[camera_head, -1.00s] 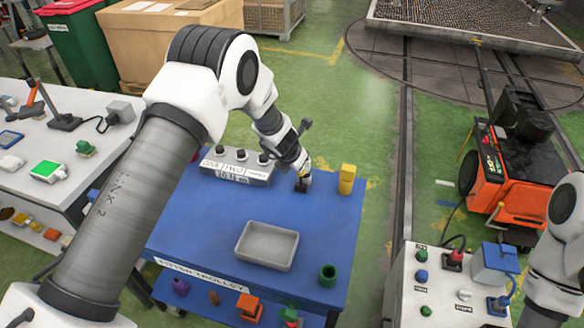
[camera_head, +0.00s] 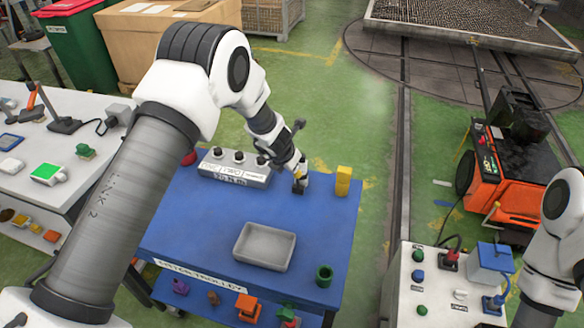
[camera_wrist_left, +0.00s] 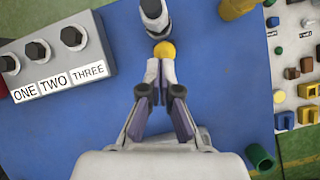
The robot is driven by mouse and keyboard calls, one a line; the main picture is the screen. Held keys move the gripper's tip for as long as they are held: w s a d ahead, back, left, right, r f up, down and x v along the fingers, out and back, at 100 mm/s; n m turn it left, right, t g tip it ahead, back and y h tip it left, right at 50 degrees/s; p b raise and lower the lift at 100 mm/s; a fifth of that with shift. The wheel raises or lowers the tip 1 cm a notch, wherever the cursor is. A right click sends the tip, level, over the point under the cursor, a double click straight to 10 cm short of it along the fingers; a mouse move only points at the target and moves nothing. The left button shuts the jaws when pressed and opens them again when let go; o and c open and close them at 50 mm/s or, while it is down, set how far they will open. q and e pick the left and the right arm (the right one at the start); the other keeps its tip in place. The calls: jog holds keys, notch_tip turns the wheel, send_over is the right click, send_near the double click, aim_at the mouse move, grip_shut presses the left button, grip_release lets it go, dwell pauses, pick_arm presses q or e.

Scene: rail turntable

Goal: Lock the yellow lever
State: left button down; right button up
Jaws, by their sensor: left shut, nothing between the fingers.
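The yellow lever shows in the left wrist view as a round yellow knob (camera_wrist_left: 164,49) with a grey and dark cylindrical part (camera_wrist_left: 153,17) beside it, over the blue trolley top. In the head view it is mostly hidden by my left gripper (camera_head: 301,178), with a dark base (camera_head: 299,188) showing below. My left gripper is shut and empty. In the left wrist view its fingertips (camera_wrist_left: 161,64) are at the near side of the knob; I cannot tell if they touch it. My right gripper is out of view; only part of that arm shows at the right edge.
An orange machine (camera_head: 513,175) is farther right.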

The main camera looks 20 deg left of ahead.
pick_arm(q)
jog(key=v, duration=1.1)
jog(key=shift+s+a, duration=0.2)
jog(key=shift+a, duration=0.05)
jog(key=shift+r, duration=0.15)
